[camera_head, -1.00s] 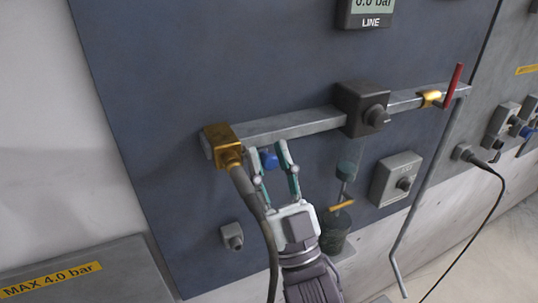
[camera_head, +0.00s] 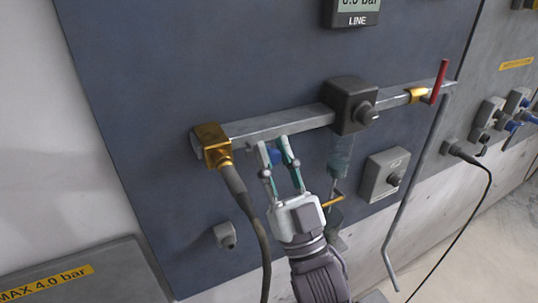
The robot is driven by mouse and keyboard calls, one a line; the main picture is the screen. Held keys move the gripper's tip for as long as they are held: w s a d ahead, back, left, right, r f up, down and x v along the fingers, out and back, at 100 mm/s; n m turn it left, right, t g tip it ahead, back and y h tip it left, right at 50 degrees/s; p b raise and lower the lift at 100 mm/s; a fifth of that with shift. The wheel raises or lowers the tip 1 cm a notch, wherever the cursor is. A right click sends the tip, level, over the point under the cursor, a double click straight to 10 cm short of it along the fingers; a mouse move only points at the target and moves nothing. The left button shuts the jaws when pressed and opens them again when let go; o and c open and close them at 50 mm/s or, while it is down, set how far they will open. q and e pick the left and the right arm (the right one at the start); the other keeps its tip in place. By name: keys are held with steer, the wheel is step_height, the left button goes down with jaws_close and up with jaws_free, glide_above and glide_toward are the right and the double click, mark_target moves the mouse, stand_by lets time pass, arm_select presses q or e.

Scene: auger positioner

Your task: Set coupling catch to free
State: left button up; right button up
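A small blue part (camera_head: 275,156) sits under the grey rail (camera_head: 285,125), right of the brass block (camera_head: 212,145); it may be the coupling catch, but no label shows. A dark hose (camera_head: 248,205) runs down from the brass block. My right gripper (camera_head: 277,150) points up from below, with its teal-tipped fingers spread on either side of the blue part. Whether either finger touches it cannot be told. The fingers hide part of it and its mounting. My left gripper is not in view.
A dark box with a knob (camera_head: 352,105) sits on the rail. To the right are a brass clamp (camera_head: 418,95), a red handle (camera_head: 438,80) and a grey knob box (camera_head: 384,175). A small grey fitting (camera_head: 225,235) is at lower left. A gauge (camera_head: 357,12) hangs above.

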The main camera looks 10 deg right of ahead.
steer(key=shift+o, duration=0.6)
steer(key=shift+w+d, duration=0.15)
steer(key=shift+d, duration=0.1)
steer(key=shift+a, duration=0.1)
steer(key=v, duration=1.2)
